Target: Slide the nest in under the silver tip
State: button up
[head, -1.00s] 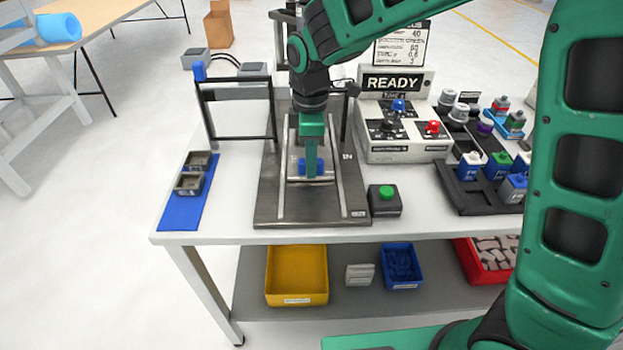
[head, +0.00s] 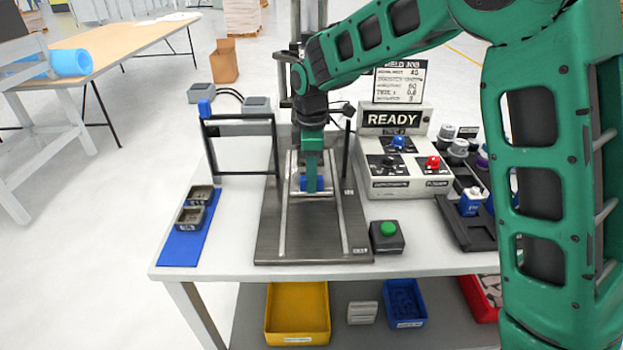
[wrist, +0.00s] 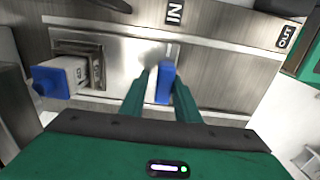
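The nest (wrist: 125,72) is a silver sliding plate on rails, with a dark square pocket holding a grey and blue part (wrist: 62,76) in the wrist view. In the head view my gripper (head: 311,186) points down at the blue handle (head: 303,184), over the grey slide base (head: 268,235). In the wrist view the base carries an IN mark (wrist: 174,12) and an OUT mark (wrist: 287,37). The silver tip is hidden behind my arm.
A black gate frame (head: 240,174) stands left of the slide. A READY control box (head: 400,160) and a green button (head: 388,229) are on the right. A blue mat (head: 180,249) with small grey trays (head: 190,216) lies at the left table edge.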

jog(key=shift+o, duration=0.7)
jog(key=shift+w, duration=0.15)
notch_tip(320, 180, up, 11)
jog(key=shift+f, duration=0.15)
jog(key=shift+d, duration=0.15)
